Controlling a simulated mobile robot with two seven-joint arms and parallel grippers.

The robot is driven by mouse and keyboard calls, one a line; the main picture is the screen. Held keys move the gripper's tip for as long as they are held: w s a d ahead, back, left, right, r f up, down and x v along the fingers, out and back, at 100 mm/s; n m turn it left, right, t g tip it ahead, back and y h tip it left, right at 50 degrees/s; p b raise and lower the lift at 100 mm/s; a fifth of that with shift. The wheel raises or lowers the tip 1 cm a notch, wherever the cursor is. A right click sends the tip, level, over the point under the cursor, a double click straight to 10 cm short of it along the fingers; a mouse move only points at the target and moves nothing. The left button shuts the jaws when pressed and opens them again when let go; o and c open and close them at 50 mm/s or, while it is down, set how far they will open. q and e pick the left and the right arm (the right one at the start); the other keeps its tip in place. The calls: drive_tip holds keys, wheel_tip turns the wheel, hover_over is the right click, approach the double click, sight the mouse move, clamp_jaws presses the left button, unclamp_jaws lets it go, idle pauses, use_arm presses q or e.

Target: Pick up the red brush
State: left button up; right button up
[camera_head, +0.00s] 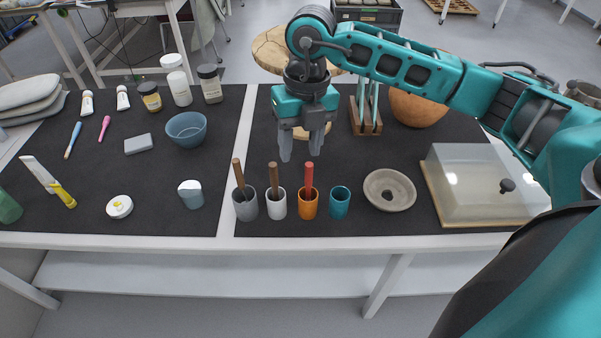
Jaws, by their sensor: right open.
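The red brush (309,177) stands upright in an orange cup (308,208) near the front of the table, with its red handle sticking up. My right gripper (301,152) points down just above and behind the cups, its fingers apart and nothing between them. Its fingertips are close to the top of the red handle in the picture; I cannot tell whether they touch. My left gripper is not in view.
Brown-handled tools stand in a grey cup (245,208) and a white cup (276,206) to the left. A teal cup (340,204) and a grey ring-shaped dish (390,190) are to the right. A clear-covered box (482,185) stands farther right.

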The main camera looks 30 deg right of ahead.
drive_tip(key=shift+w+d+r+h, duration=0.2)
drive_tip(key=shift+d+h, duration=0.05)
drive_tip(key=shift+d, duration=0.25)
drive_tip(key=shift+w+d+r+h, duration=0.15)
drive_tip(key=shift+d+h, duration=0.1)
drive_tip(key=shift+d, duration=0.25)
drive_tip(key=shift+d+f+m, duration=0.25)
drive_tip(key=shift+f+m, duration=0.05)
hover_over(309, 185)
drive_tip(key=w, duration=0.1)
drive_tip(key=f, duration=0.6)
drive_tip(key=shift+w+d+f, duration=0.1)
drive_tip(key=shift+d+f, duration=0.15)
drive_tip(key=shift+d, duration=0.1)
drive_tip(key=shift+s+a+f, duration=0.1)
drive_tip(key=shift+s+f, duration=0.05)
drive_tip(key=shift+f, duration=1.25)
drive_tip(key=shift+s+a+f, duration=0.1)
drive_tip(key=shift+s+f, duration=0.05)
drive_tip(key=shift+f, duration=1.2)
clamp_jaws()
